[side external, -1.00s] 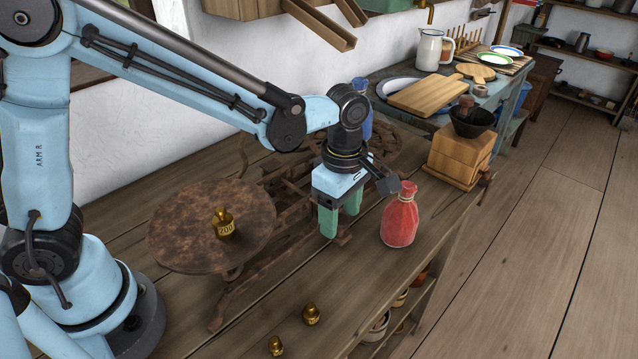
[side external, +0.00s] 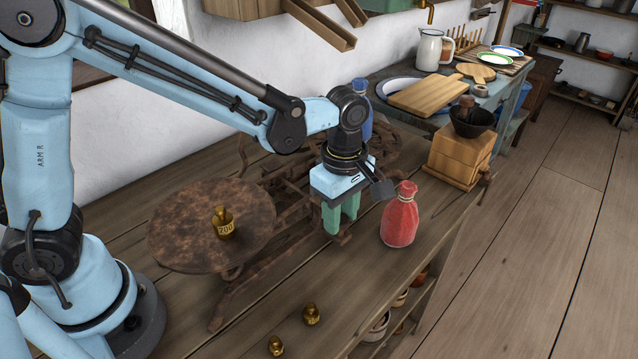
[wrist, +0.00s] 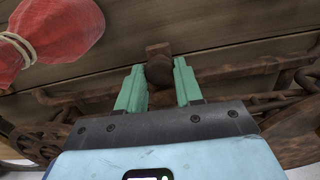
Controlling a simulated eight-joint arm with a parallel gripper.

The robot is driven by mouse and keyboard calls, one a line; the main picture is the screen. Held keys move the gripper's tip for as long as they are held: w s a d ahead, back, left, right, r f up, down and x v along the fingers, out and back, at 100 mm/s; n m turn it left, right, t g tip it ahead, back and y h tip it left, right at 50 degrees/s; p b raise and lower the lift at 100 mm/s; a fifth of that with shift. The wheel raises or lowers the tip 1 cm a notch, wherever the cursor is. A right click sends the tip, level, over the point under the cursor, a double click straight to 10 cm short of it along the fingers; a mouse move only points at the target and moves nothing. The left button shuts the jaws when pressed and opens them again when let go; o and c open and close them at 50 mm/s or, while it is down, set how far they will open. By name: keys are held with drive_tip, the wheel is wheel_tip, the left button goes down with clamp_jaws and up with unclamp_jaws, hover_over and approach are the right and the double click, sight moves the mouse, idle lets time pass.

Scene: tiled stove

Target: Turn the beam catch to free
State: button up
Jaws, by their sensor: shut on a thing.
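The rusty balance scale (side external: 185,240) stands on the wooden bench, with a round plate at its left end. Its beam and frame (wrist: 225,73) cross behind my fingers in the wrist view. The beam catch shows there as a rusty brown knob (wrist: 159,70) on a small block, between my two green fingertips. My gripper (side external: 341,221) points down at the front of the scale and is shut on this knob; it also shows in the wrist view (wrist: 158,78). The side view hides the catch behind the fingers. I cannot tell which way the catch is turned.
A red tied sack (side external: 400,217) stands close to the right of my gripper. A brass weight (side external: 223,222) sits on the left plate. Two small brass weights (side external: 311,314) (side external: 276,346) stand on the front bench. A wooden grinder (side external: 460,155) stands farther right.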

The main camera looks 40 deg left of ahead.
drive_tip(key=shift+m, duration=1.5)
drive_tip(key=o, duration=1)
drive_tip(key=shift+o, duration=0.2)
drive_tip(key=shift+r, duration=0.15)
wheel_tip(320, 180, up, 12)
